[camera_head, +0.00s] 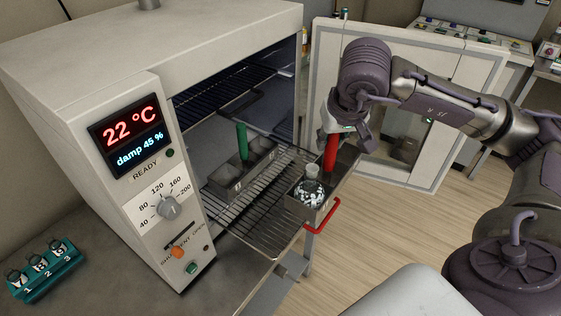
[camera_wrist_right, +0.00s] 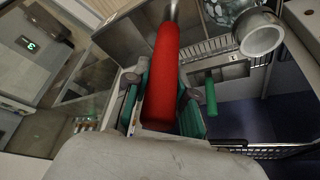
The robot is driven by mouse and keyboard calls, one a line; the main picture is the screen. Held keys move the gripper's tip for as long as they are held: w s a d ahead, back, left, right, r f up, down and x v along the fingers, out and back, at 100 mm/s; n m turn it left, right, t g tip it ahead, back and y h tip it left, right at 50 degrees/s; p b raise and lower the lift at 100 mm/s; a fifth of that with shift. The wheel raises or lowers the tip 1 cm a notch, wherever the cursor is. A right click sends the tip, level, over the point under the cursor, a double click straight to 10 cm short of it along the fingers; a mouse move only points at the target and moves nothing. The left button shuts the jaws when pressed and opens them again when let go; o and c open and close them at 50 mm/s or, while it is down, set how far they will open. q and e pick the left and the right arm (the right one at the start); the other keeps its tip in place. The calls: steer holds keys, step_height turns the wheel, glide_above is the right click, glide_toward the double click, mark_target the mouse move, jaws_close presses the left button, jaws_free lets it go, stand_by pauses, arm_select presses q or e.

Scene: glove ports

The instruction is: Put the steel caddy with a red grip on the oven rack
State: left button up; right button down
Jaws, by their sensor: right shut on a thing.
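The steel caddy (camera_head: 346,161) with a red grip (camera_head: 330,152) is at the right front corner of the pulled-out oven rack (camera_head: 262,222). It holds a glass flask (camera_head: 311,187) with dark and white contents. I cannot tell whether the caddy's base touches the rack. My right gripper (camera_head: 338,128) is shut on the upper part of the red grip. In the right wrist view the red grip (camera_wrist_right: 163,70) lies between the teal-padded fingers (camera_wrist_right: 160,100), and the flask (camera_wrist_right: 262,33) shows beyond. My left gripper is not in view.
A second steel caddy with a green grip (camera_head: 242,142) stands on the rack, left of the red-gripped one. The oven (camera_head: 120,50) is open around the rack. A red handle (camera_head: 324,216) is below the caddy.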

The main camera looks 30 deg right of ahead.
steer(key=w+a+f+p, duration=0.4)
steer(key=w+f, duration=0.5)
steer(key=f, duration=0.1)
steer(key=shift+p, duration=0.4)
steer(key=shift+w, duration=0.1)
steer(key=shift+f, duration=0.1)
steer(key=c, duration=1)
jaws_free()
steer(key=shift+o, duration=0.2)
